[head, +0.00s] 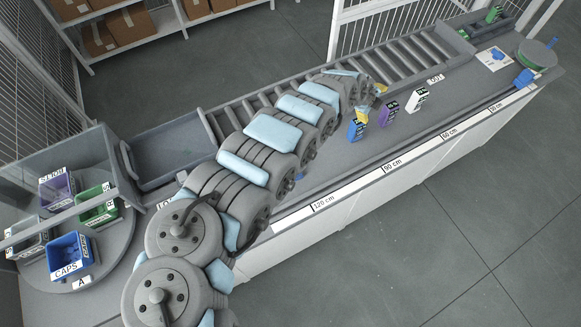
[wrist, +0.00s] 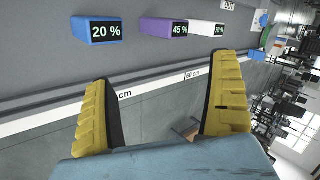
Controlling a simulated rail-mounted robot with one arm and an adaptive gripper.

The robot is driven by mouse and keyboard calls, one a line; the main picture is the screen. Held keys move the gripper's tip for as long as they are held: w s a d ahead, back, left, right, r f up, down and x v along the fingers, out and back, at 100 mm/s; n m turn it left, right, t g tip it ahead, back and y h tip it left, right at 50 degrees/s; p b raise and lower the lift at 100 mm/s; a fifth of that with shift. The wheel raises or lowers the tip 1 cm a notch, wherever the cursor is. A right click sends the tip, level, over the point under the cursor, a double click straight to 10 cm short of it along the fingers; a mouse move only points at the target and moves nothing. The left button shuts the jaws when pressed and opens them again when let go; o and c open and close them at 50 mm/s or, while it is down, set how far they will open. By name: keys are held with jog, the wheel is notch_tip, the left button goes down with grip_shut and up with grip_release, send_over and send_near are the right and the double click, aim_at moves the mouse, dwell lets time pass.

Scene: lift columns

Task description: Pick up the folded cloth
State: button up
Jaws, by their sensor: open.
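I cannot make out a folded cloth for certain. A small blue item (head: 524,78) lies at the far right end of the bench, by the front edge, and may be the cloth. A blue patch (wrist: 257,55) at the upper right of the wrist view may be the same item. My gripper (head: 371,103) is over the middle of the bench, well to the left of that item. In the wrist view my gripper (wrist: 162,72) has its yellow fingers wide apart with nothing between them.
Blue (head: 357,127), purple (head: 388,108) and white (head: 417,98) blocks with percent labels stand near my gripper. A roller track (head: 400,62) runs along the back. A round disc (head: 537,54) is at the far right. Bins (head: 70,255) stand on a turntable at left.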

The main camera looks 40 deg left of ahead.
jog(key=s+a+f+m+g+b, duration=0.1)
jog(key=s+a+f+g, duration=0.2)
jog(key=s, duration=0.6)
jog(key=s+a+m+g, duration=0.2)
jog(key=s+a, duration=0.2)
jog(key=s, duration=0.4)
jog(key=s+a+f+m+g+b, duration=0.1)
jog(key=s+a+f+g, duration=0.2)
jog(key=s, duration=0.6)
jog(key=shift+y, duration=0.3)
jog(key=f, duration=0.7)
jog(key=shift+w+a+f+b, duration=0.3)
jog(key=shift+w+a+f, duration=0.05)
jog(key=shift+a+f, duration=0.05)
jog(key=shift+s+a+f, duration=0.1)
jog(key=shift+f, duration=1.9)
jog(key=shift+a+f, duration=0.1)
jog(key=shift+f, duration=1.85)
jog(key=shift+c, duration=0.5)
jog(key=c, duration=1.2)
jog(key=shift+r, duration=0.1)
